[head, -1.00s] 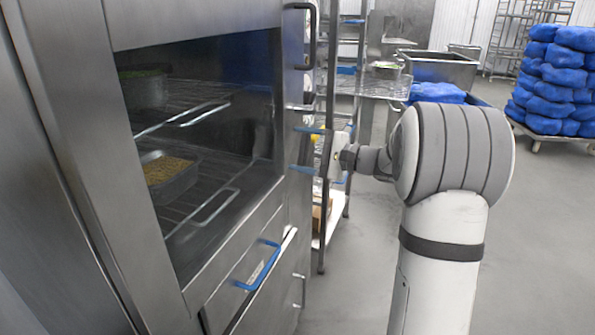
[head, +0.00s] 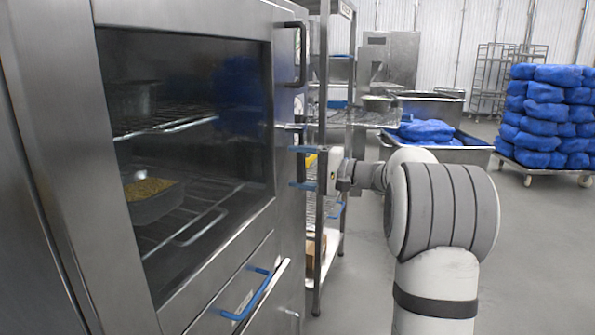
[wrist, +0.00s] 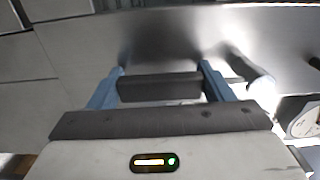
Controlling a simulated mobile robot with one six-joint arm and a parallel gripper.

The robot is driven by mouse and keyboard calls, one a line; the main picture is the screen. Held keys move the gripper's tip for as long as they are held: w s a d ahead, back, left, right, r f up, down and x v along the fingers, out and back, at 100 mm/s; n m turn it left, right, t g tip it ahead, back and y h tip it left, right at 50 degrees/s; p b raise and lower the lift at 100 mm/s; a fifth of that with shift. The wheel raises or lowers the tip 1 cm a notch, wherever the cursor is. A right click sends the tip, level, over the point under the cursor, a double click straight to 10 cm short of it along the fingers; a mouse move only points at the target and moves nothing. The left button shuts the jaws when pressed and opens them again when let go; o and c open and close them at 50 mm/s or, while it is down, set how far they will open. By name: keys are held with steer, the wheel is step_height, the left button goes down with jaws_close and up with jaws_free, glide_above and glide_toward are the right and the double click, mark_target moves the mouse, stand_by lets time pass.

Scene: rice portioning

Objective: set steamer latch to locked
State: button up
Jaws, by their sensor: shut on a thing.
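The steel steamer (head: 215,250) stands at the left in the head view, its windowed door apparently closed. My gripper (head: 297,167) is at the right edge of the steamer front, its blue fingers pointing at the steel. In the wrist view my gripper (wrist: 163,68) has its two fingers well apart with a dark bar, apparently the steamer latch (wrist: 160,87), between them. The jaws are shut on it. A pale rounded metal piece shows beside the right finger. The latch's set position cannot be read, and it cannot be made out in the head view.
Pans, one with grain (head: 150,200), sit on racks behind the steamer window. A blue handle (head: 245,300) is below. A wire shelf rack (head: 328,220) stands close behind my gripper. Blue sacks (head: 548,115) are stacked at right.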

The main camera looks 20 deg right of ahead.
steer(key=shift+d+r, duration=0.1)
steer(key=shift+r, duration=0.05)
steer(key=o, duration=1.1)
steer(key=shift+w, duration=0.15)
steer(key=shift+o, duration=1.3)
steer(key=p+v, duration=0.1)
steer(key=v, duration=0.7)
